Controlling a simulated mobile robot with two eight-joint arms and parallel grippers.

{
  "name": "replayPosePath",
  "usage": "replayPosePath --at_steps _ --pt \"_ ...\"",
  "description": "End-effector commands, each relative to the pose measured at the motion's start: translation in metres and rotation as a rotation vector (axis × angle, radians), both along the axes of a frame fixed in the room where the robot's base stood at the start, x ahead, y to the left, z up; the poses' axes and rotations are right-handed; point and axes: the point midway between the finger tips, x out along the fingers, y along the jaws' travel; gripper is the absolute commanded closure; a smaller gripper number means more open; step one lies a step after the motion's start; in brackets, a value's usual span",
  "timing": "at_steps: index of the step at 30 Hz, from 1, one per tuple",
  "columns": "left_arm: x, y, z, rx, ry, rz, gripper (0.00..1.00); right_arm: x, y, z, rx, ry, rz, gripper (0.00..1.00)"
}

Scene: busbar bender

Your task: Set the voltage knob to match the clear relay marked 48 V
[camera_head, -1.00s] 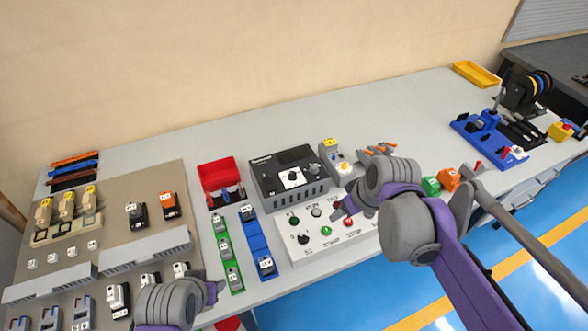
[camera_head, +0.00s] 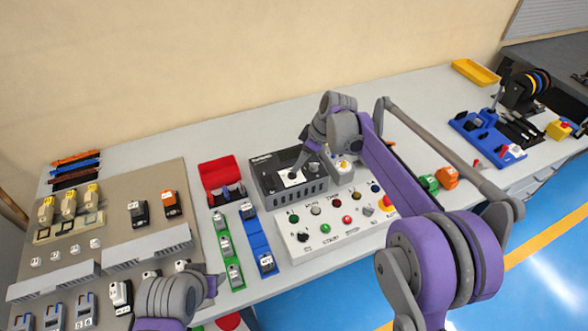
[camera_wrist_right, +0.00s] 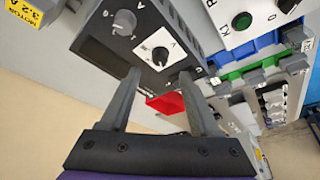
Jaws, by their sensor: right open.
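The dark power box (camera_head: 313,190) stands on the table behind the control panel. In the right wrist view its face carries a white dial plate with a black knob (camera_wrist_right: 160,56) and a separate grey knob (camera_wrist_right: 124,21). My right gripper (camera_head: 298,168) is over the box's face in the head view. In the right wrist view its fingers (camera_wrist_right: 158,76) are spread and empty, with the white dial between and just beyond their tips. I cannot pick out the clear relay marked 48 V; labels are too small. My left gripper (camera_head: 213,287) is at the lower left, its jaws unclear.
The white control panel (camera_head: 335,243) with buttons lies in front of the box. Green (camera_head: 220,225) and blue (camera_head: 254,234) rails with modules lie to its left, a red bin (camera_head: 219,172) behind them. A board of parts (camera_head: 110,220) fills the left.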

Motion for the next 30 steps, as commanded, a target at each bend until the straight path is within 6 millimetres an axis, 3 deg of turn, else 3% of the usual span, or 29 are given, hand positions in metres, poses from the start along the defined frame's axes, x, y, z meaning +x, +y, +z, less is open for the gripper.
replayPosePath --at_steps 3,9,21,23,30 --pt "0.0 0.0 -0.001 0.0 0.001 0.0 0.5 0.004 0.009 -0.022 0.0 0.0 0.001 0.38" --pt "0.0 0.0 -0.001 0.0 0.001 0.0 0.5 0.008 0.018 -0.047 0.0 0.0 0.0 0.38" --pt "0.0 0.0 -0.001 0.0 0.001 0.0 0.5 0.009 0.021 -0.055 0.0 0.0 -0.001 0.38" --pt "0.0 0.0 -0.001 0.0 0.001 0.0 0.5 0.009 0.021 -0.055 0.0 0.0 -0.001 0.45" --pt "0.0 0.0 -0.001 0.0 0.001 0.0 0.5 0.009 0.021 -0.055 0.0 0.0 -0.001 0.88"
